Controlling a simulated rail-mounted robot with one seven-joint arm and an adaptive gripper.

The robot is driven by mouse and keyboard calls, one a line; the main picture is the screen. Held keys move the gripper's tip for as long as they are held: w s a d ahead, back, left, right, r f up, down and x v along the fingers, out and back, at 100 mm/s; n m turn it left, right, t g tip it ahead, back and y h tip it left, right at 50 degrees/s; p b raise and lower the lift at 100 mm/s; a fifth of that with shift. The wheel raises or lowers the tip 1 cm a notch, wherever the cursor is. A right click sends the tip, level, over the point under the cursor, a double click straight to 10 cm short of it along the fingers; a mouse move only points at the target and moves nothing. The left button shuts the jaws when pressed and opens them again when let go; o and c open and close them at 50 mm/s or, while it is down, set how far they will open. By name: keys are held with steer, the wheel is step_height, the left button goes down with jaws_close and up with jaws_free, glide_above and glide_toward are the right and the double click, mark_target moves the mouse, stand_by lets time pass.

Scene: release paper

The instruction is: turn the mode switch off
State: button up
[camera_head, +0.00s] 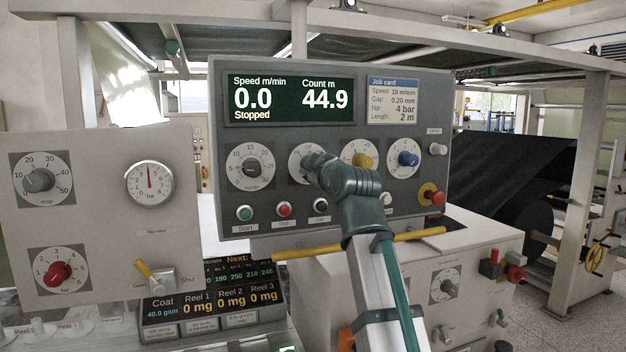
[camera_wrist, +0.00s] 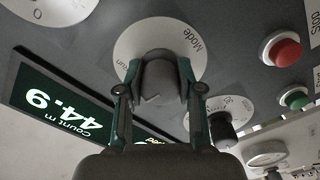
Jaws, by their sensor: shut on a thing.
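The mode switch is a dark grey knob (camera_wrist: 158,78) on a white round dial (camera_wrist: 133,42). The dial bears the word Mode, and what looks like Run at its edge. My gripper (camera_wrist: 158,92) has one finger on each side of the knob and is shut on it.
The panel display (camera_head: 289,101) reads 0.0, 44.9 and Stopped. Start (camera_head: 245,213) and red (camera_head: 284,210) buttons sit below. A red mushroom button (camera_head: 437,198) is lower right.

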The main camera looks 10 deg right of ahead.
steer(key=shift+n+b, duration=0.45)
steer(key=shift+n, duration=0.15)
steer(key=o, duration=1.2)
steer(key=s, duration=0.5)
steer(key=s+d, duration=0.1)
steer(key=s, duration=0.1)
steer(key=shift+s, duration=0.2)
